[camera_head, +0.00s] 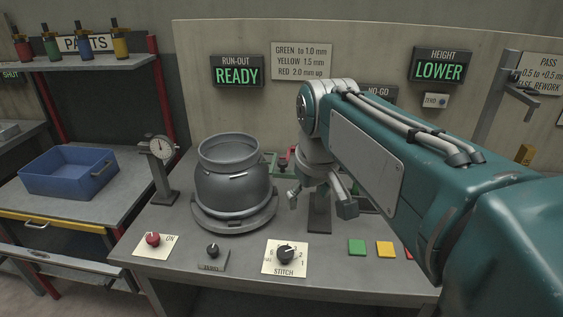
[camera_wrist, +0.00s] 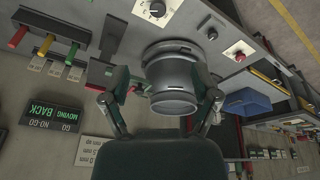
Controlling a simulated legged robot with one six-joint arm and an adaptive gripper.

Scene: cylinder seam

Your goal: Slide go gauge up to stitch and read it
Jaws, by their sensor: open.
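A grey cylinder (camera_head: 236,185) stands upright on a round base on the bench; it also shows in the wrist view (camera_wrist: 172,75). A stitch dial (camera_head: 285,253) with a black knob sits in front of it. A small green piece (camera_head: 271,158) and a red piece (camera_head: 283,162), perhaps the gauge handles, show behind the cylinder, partly hidden by my arm. My gripper (camera_head: 320,204) is open, right of the cylinder. In the wrist view its fingers (camera_wrist: 162,88) spread either side of the cylinder in the picture; contact cannot be told. The go/no-go display (camera_wrist: 52,116) reads MOVING BACK.
A dial indicator (camera_head: 160,150) stands left of the cylinder. Green (camera_head: 357,247) and yellow (camera_head: 385,249) blocks lie at the bench's front right. A red ON knob (camera_head: 152,239) is at front left. The run-out display (camera_head: 237,73) reads READY; the height display (camera_head: 439,67) reads LOWER.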

